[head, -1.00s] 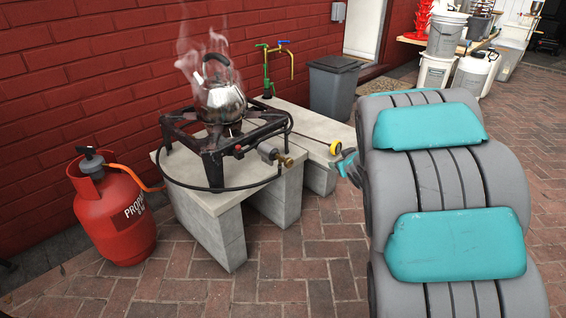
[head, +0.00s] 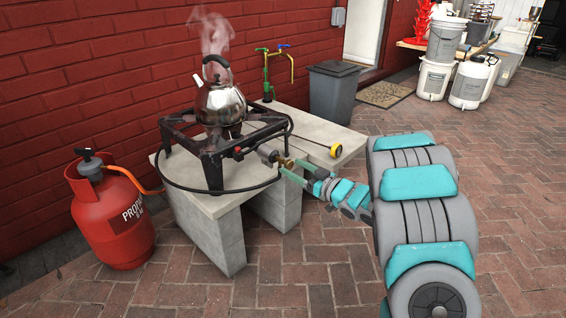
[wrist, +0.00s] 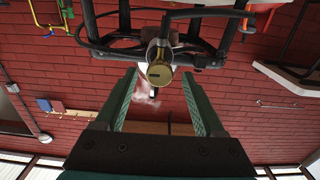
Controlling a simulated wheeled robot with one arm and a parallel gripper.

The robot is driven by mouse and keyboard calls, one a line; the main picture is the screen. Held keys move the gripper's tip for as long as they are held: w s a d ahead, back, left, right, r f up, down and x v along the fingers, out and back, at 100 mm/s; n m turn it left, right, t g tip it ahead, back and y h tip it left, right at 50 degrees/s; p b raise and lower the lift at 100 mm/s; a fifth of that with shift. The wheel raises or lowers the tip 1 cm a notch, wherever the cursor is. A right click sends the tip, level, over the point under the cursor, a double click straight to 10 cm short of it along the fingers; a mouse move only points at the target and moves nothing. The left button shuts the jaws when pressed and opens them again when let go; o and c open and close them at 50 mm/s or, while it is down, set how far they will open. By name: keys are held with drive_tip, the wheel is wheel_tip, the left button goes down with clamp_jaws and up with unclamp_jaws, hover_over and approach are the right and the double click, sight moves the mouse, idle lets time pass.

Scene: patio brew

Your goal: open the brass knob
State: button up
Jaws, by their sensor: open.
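The brass knob (head: 287,163) is on the end of the burner's valve, at the front right of the black burner stand (head: 215,160). In the wrist view the knob (wrist: 159,74) faces the camera, just beyond and between the fingertips. My gripper (head: 285,173) reaches in from the right, its fingers pointing at the knob. In the wrist view my gripper (wrist: 160,78) is open, with a green finger on either side and nothing held. Whether a finger touches the knob cannot be told. A steaming kettle (head: 220,103) sits on the burner.
A black hose (head: 215,191) loops around the front of the stand on the concrete slab (head: 225,205). A red propane cylinder (head: 115,215) stands at left. A yellow-faced round thing (head: 336,150) lies on the right slab. Brick paving in front is clear.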

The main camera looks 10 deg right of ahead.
sight(283, 160)
drive_tip(key=shift+x, duration=2.7)
drive_tip(key=shift+c, duration=0.4)
clamp_jaws()
